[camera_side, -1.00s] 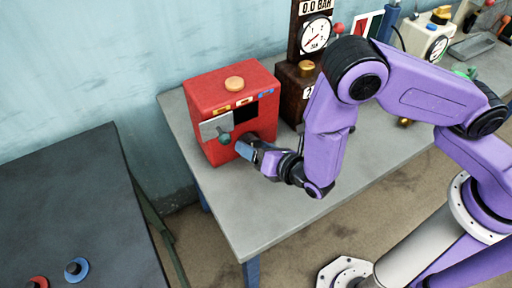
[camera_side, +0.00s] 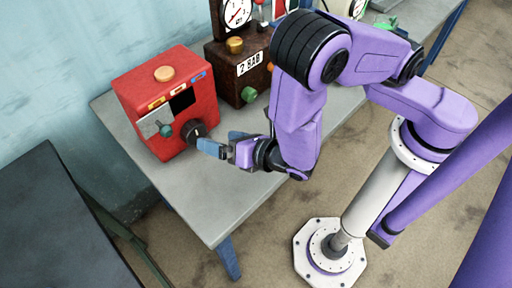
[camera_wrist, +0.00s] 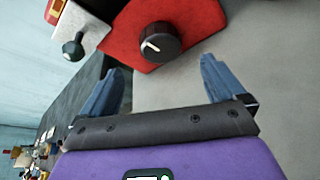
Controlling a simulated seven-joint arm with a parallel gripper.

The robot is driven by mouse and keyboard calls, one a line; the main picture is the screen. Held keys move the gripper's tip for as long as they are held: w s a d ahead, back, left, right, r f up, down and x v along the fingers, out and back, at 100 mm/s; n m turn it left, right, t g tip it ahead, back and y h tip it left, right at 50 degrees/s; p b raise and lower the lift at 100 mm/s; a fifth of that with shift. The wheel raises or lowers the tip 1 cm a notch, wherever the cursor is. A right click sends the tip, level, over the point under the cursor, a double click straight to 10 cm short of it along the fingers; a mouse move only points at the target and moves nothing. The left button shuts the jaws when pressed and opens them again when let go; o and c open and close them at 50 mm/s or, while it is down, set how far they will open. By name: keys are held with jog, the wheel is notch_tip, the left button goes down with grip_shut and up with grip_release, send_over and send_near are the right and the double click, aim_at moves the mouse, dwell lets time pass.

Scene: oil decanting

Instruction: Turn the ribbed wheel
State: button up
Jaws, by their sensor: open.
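The ribbed wheel is a dark round knob (camera_side: 195,131) on the front of a red box (camera_side: 168,104). In the wrist view the knob (camera_wrist: 147,42) shows a pale pointer mark on its face. My gripper (camera_side: 216,139) has blue fingers, spread apart and empty. The fingers appear clear of the knob, with a small gap.
A metal plate (camera_side: 154,122) with a green ball-ended lever (camera_side: 165,131) sits left of the knob on the box. A dark brown box (camera_side: 238,72) with a gauge (camera_side: 237,12) stands behind, to the right. The grey bench top (camera_side: 200,195) is clear in front.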

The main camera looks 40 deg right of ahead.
jog(key=v, duration=1)
jog(key=w+d+r+m+g+h, duration=0.1)
jog(key=d+r+m+g+h, duration=0.2)
jog(key=d+m+h, duration=0.45)
jog(key=d+r+m+g+h, duration=0.25)
jog(key=d+m, duration=0.25)
jog(key=d, duration=0.5)
jog(key=s+d+r+m+g+y, duration=0.3)
jog(key=s+r+m+g+y, duration=0.3)
jog(key=s+g+y, duration=0.1)
jog(key=shift+s+r+m+g, duration=0.4)
jog(key=shift+s+g, duration=0.15)
jog(key=shift+s, duration=0.6)
jog(key=shift+d, duration=0.1)
